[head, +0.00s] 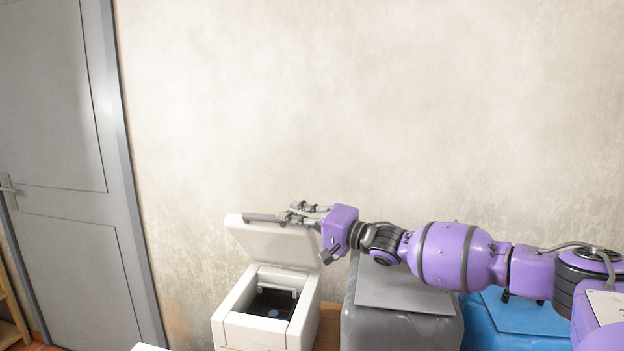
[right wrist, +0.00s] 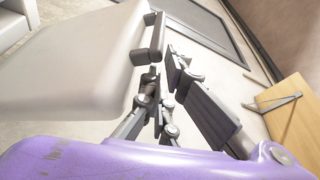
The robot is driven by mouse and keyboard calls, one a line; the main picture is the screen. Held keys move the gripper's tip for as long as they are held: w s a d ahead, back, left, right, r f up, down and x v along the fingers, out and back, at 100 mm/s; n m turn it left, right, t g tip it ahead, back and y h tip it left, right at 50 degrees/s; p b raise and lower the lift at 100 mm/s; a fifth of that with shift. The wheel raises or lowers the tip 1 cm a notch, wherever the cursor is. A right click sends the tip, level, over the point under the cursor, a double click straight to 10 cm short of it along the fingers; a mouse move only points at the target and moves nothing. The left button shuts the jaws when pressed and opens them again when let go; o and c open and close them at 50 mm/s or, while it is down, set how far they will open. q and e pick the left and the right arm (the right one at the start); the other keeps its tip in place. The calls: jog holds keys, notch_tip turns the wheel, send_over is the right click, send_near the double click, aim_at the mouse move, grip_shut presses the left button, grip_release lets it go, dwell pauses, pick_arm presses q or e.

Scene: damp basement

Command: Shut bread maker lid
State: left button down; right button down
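The white bread maker (head: 225,320) stands low in the head view with its lid (head: 275,243) raised and tilted back. Its dark inside and a grey bail handle show. A grey bar (head: 262,218) lies along the lid's upper edge. My right gripper (head: 288,212) reaches in from the right, its fingers close to that edge. In the right wrist view the pale lid (right wrist: 85,65) is left of the fingers (right wrist: 164,65). The fingers look close together with a narrow gap, and whether they touch the lid is unclear. My left gripper is not in view.
A grey bin (head: 400,330) with a flat lid and a blue bin (head: 510,325) stand right of the bread maker, under my right arm. A stained wall (head: 380,100) is behind. A grey door (head: 55,130) is at the left.

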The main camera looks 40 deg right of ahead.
jog(key=shift+s+a+f, duration=0.2)
jog(key=shift+f, duration=0.15)
dwell(0.3)
